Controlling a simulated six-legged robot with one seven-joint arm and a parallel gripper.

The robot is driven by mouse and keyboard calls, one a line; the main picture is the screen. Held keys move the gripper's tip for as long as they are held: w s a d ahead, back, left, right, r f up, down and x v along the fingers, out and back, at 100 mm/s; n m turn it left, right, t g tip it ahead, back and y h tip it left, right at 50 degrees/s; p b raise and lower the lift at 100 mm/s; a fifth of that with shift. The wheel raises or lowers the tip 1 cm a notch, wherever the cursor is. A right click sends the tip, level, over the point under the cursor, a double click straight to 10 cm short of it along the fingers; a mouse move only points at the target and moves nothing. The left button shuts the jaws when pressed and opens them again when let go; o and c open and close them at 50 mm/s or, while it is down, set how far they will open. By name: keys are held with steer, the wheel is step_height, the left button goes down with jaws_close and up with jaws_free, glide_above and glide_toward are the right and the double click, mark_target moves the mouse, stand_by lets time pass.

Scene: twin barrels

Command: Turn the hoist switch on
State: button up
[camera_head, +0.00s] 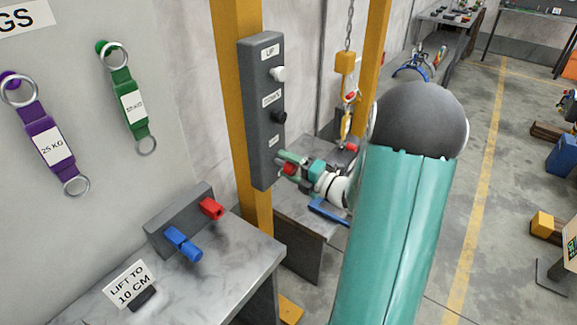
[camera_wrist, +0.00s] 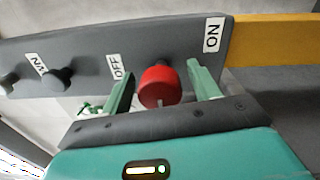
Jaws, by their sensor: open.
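The grey hoist control box (camera_head: 262,110) is mounted on a yellow post, with an UP label at its top. In the wrist view, the hoist switch's red knob (camera_wrist: 160,87) stands out from the box (camera_wrist: 150,45) between the OFF label (camera_wrist: 117,67) and the ON label (camera_wrist: 212,35). I cannot tell which position it is in. My gripper (camera_wrist: 160,76) is open, with one finger on each side of the red knob and visible gaps. In the head view, my gripper (camera_head: 284,166) is at the box's lower end, partly covering that area.
A white knob (camera_head: 277,74) and a black knob (camera_head: 279,117) sit higher on the box. A yellow hook on a chain (camera_head: 346,95) hangs behind. A bench (camera_head: 215,265) with red and blue handles stands at lower left. Purple (camera_head: 46,145) and green (camera_head: 130,105) tags hang on the wall panel.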

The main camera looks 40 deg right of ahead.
steer(key=v, duration=1.3)
steer(key=shift+s, duration=0.35)
steer(key=shift+d, duration=0.15)
steer(key=s+a+r+n+g+y, duration=0.1)
steer(key=a+r+n+g+y, duration=0.1)
steer(key=a+n+g, duration=0.65)
steer(key=a+r+n+g+y, duration=0.15)
steer(key=a+n+g, duration=0.25)
steer(key=a+n, duration=1)
steer(key=s+a+r+n+h, duration=0.2)
steer(key=s+r+n+h, duration=0.1)
steer(key=n, duration=1)
steer(key=s+a+r+n+h, duration=0.3)
steer(key=n+h, duration=0.3)
steer(key=n, duration=0.7)
steer(key=shift+a+r+t, duration=0.25)
steer(key=shift+r+t, duration=0.1)
steer(key=shift+r, duration=0.1)
